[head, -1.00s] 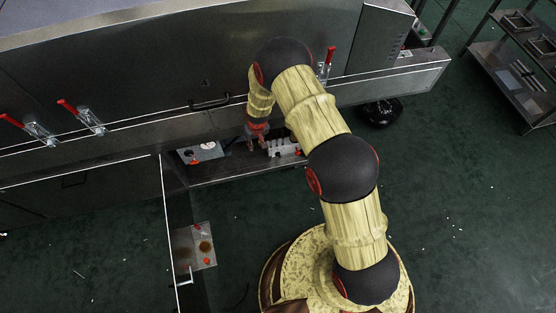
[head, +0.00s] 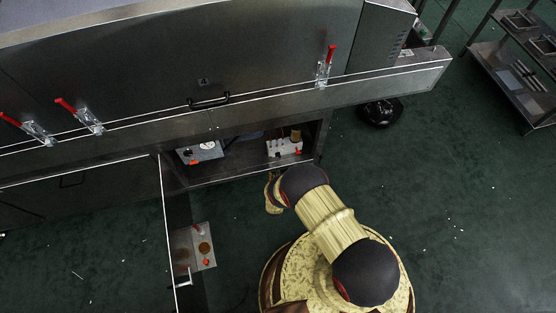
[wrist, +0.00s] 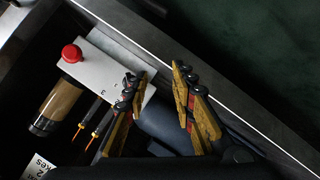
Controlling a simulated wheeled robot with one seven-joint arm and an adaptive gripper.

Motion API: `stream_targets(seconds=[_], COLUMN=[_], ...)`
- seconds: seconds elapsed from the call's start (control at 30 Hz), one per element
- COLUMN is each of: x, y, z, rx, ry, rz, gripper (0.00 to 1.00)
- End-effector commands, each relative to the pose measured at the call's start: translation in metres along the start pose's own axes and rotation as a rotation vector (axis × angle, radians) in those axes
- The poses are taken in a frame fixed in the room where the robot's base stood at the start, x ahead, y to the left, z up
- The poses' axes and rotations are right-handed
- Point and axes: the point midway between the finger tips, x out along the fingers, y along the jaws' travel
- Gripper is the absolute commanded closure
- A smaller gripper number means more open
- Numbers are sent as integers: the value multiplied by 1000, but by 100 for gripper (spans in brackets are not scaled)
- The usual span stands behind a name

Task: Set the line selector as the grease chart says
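A grey box with a white round dial (head: 208,146) and an orange-red part (head: 194,162) sits at the left of the open lower compartment; it may be the line selector, but its setting is too small to read. A pale block (head: 284,148) with an amber cylinder and a red knob sits at the right. In the wrist view the block (wrist: 104,66) shows its red knob (wrist: 71,53) and amber cylinder (wrist: 60,105). My gripper (wrist: 158,97) is open and empty, its fingers apart. A partly cut-off printed card (wrist: 38,168) could be the grease chart; only a few letters show.
The compartment's front edge (head: 235,172) runs below the block. An open door with a small tray (head: 190,258) stands out at the left. A shelf rack (head: 520,75) is at the far right.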

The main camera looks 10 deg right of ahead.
Motion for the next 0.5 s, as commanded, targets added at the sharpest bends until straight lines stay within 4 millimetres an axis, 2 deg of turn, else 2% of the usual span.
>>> stream_targets(seconds=[0.1, 0.27, 0.5], x=[-3, -4, 27], y=[24, 40, 46], z=[-11, -20, -23], rx=[-44, -71, -71], ry=[87, 133, 136], rz=[119, 192, 198], gripper=[74, 74, 74])
